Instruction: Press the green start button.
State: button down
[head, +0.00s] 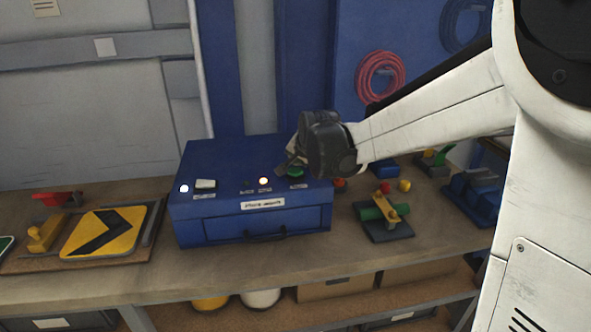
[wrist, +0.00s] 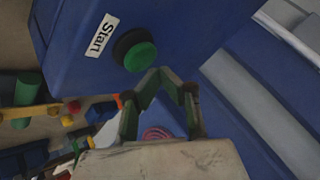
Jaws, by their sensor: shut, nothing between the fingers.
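The green start button (head: 296,173) sits on the right side of the top of a blue control box (head: 225,160). In the wrist view the button (wrist: 140,57) is a green cap in a black ring, beside a white "Start" label (wrist: 102,36). My gripper (head: 284,168) is at the box's right end, close to the button. In the wrist view its fingertips (wrist: 160,72) meet in a point just beside the button's lower right edge. The gripper is shut and empty. I cannot tell whether the fingertips touch the button.
The box also bears a white switch (head: 205,183) and lit white lamps (head: 263,181). A yellow arrow sign (head: 103,232) lies to the left on the workbench (head: 210,270). A green cylinder fixture (head: 383,212) and a blue vise-like block (head: 474,195) stand to the right.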

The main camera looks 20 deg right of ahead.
aim_at(296, 170)
jog(key=shift+r+p, duration=1.5)
jog(key=shift+r, duration=1.05)
jog(key=s+f+n+g+b, duration=0.1)
jog(key=s+n+b, duration=0.3)
jog(key=s, duration=1.5)
jog(key=s+f+n+b, duration=0.2)
jog(key=s+f, duration=0.2)
jog(key=s, duration=0.5)
jog(key=s+f+n+g+b, duration=0.1)
jog(key=s+f+n+b, duration=0.1)
jog(key=s+f, duration=0.3)
jog(key=s, duration=0.4)
jog(key=shift+f+n, duration=0.25)
jog(key=shift+n, duration=0.05)
